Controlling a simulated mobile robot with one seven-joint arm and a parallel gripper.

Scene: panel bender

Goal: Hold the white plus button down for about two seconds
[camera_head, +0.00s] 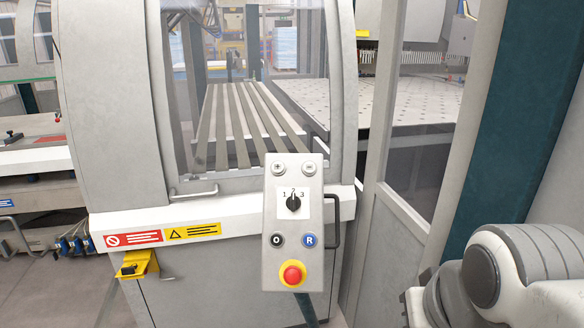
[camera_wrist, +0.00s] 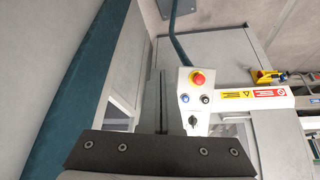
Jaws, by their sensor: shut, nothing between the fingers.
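The white plus button (camera_head: 278,168) is at the top left of a grey control panel (camera_head: 270,215) in the head view. A similar white minus button (camera_head: 309,168) sits to its right. The panel appears upside down in the wrist view (camera_wrist: 186,78), where my gripper's dark body hides its plus and minus end. My gripper (camera_wrist: 161,76) is shut and empty in the wrist view. Its fingers show beside the panel, apart from the plus button as far as I can see. My gripper is outside the head view.
Below the buttons are a 1-2-3 selector (camera_head: 293,204), a black O button (camera_head: 278,240), a blue R button (camera_head: 309,240) and a red emergency stop (camera_head: 292,274). A black handle (camera_head: 337,222) stands right of the panel. A teal post (camera_head: 510,120) rises at the right.

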